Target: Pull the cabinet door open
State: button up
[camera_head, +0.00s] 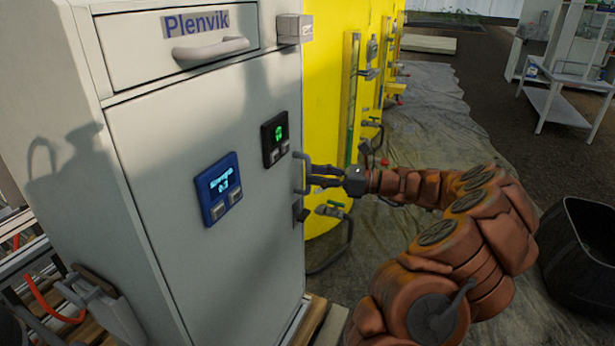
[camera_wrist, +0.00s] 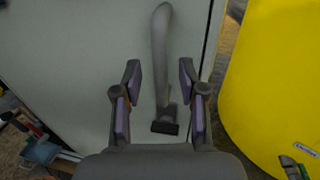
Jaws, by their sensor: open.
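The grey cabinet door (camera_head: 220,250) faces me and looks closed against the cabinet body. Its grey bar handle (camera_head: 302,173) stands upright near the door's right edge. In the wrist view, the handle (camera_wrist: 161,50) runs down between and ahead of the fingers, and a small dark latch-like part (camera_wrist: 165,126) sits below it. My gripper (camera_head: 318,176) is at the handle from the right; in the wrist view its two fingers (camera_wrist: 160,100) are spread apart on either side of the handle's line. Whether either finger touches the handle is unclear.
A blue display panel (camera_head: 219,188) and a black panel with a green screen (camera_head: 275,138) are on the door. A drawer with a curved handle (camera_head: 210,50) is above. Yellow tanks (camera_head: 330,90) with valves stand close behind. A black bin (camera_head: 582,250) is at right.

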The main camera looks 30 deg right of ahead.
jog(key=shift+x, duration=1.25)
grip_shut()
